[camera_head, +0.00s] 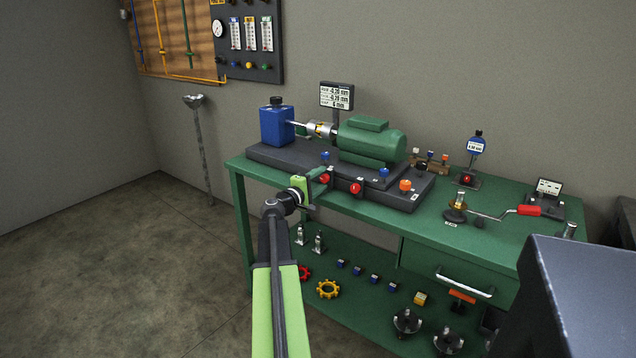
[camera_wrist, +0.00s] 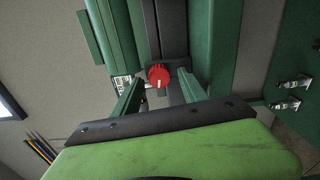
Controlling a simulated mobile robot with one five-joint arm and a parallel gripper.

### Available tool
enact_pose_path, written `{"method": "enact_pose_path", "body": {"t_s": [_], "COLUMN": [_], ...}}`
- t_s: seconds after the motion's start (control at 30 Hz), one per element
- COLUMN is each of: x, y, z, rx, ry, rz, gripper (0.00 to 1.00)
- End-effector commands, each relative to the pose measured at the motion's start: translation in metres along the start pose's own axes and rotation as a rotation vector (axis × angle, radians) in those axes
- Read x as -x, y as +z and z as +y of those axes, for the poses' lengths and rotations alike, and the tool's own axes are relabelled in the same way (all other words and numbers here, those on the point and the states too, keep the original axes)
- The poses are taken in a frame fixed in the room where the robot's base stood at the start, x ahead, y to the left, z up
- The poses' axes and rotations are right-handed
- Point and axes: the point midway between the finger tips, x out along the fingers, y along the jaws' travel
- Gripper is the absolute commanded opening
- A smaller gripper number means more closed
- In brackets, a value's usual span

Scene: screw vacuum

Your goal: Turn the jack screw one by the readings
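The left red screw knob (camera_head: 324,178) sits on the front face of the dark base plate (camera_head: 270,155). A second red knob (camera_head: 355,188) is to its right. In the wrist view one red knob (camera_wrist: 158,76) with a pale mark stands between my fingertips, with a gap on both sides. My gripper (camera_head: 322,174) is open and reaches the left knob in the head view; its fingers partly hide that area. A dark readout (camera_head: 336,96) behind the machine shows small numbers, seemingly -0.26 mm on two lines; the bottom line is unclear. The knob's small label is unreadable.
A green motor (camera_head: 372,140) and blue pump (camera_head: 277,124) are coupled on the plate. Blue knobs (camera_head: 383,172) and an orange knob (camera_head: 405,185) sit nearby. Loose parts fill the lower shelf (camera_head: 375,300).

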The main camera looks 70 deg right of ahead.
Motion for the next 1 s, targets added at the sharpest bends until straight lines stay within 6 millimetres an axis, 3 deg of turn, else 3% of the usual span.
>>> {"method": "enact_pose_path", "body": {"t_s": [0.27,0.37,0.73,1.0], "x": [0.008,0.028,0.131,0.171], "y": [0.002,0.002,0.000,-0.002], "z": [-0.001,-0.001,0.000,0.000], "rx": [-0.001,-0.001,-0.001,-0.001], "ry": [-0.001,-0.001,0.000,-0.001], "rz": [-0.002,0.000,0.002,-0.001], "gripper": [0.50,0.50,0.50,0.50]}}
